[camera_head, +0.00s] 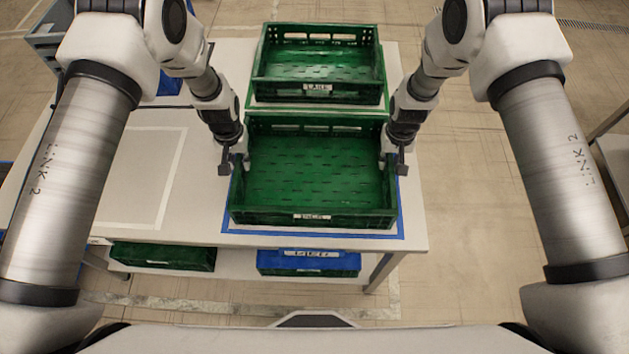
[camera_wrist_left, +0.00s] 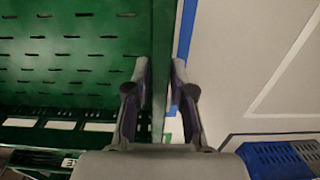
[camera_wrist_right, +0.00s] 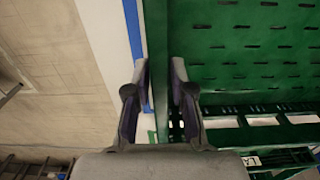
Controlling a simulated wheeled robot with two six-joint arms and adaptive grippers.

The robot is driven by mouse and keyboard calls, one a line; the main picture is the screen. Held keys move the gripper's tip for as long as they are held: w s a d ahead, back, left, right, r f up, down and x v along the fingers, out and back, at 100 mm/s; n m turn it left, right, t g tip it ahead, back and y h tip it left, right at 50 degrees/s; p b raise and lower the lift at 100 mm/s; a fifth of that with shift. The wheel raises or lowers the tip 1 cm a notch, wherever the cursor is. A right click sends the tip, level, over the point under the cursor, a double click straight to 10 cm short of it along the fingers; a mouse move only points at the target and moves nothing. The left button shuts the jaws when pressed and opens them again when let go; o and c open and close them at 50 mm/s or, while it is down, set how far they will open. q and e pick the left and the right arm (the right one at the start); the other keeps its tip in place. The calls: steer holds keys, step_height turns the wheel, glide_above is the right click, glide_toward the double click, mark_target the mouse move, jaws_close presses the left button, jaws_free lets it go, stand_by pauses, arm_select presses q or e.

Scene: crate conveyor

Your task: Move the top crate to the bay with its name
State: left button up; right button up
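A green crate (camera_head: 314,215) sits on the table inside a blue-taped outline, with a small front label too blurred to read. It looks empty. A second green crate (camera_head: 318,88), also labelled and empty, stands behind it by green tape. My left gripper (camera_head: 236,160) is at the front crate's left wall; in the left wrist view its fingers (camera_wrist_left: 160,78) stand open on either side of the wall's rim. My right gripper (camera_head: 393,160) is at the right wall; in the right wrist view its fingers (camera_wrist_right: 160,78) are likewise open around the rim.
A white-taped outline (camera_head: 180,165) left of the front crate is empty. On the lower shelf are a green crate (camera_head: 162,256) and a labelled blue crate (camera_head: 308,262). A grey container (camera_head: 45,38) stands at the far left. Open floor lies right of the table.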

arm_select(q)
steer(key=shift+o, duration=0.3)
steer(key=shift+w+r, duration=0.1)
steer(key=shift+w, duration=0.05)
arm_select(e)
steer(key=shift+o, duration=0.2)
steer(key=shift+w, duration=0.15)
arm_select(q)
steer(key=shift+r, duration=0.15)
arm_select(e)
steer(key=shift+r, duration=0.15)
arm_select(q)
steer(key=shift+r, duration=0.3)
arm_select(e)
steer(key=shift+r, duration=0.1)
arm_select(q)
step_height(320, 180, up, 11)
arm_select(e)
step_height(320, 180, up, 12)
steer(key=shift+s, duration=0.25)
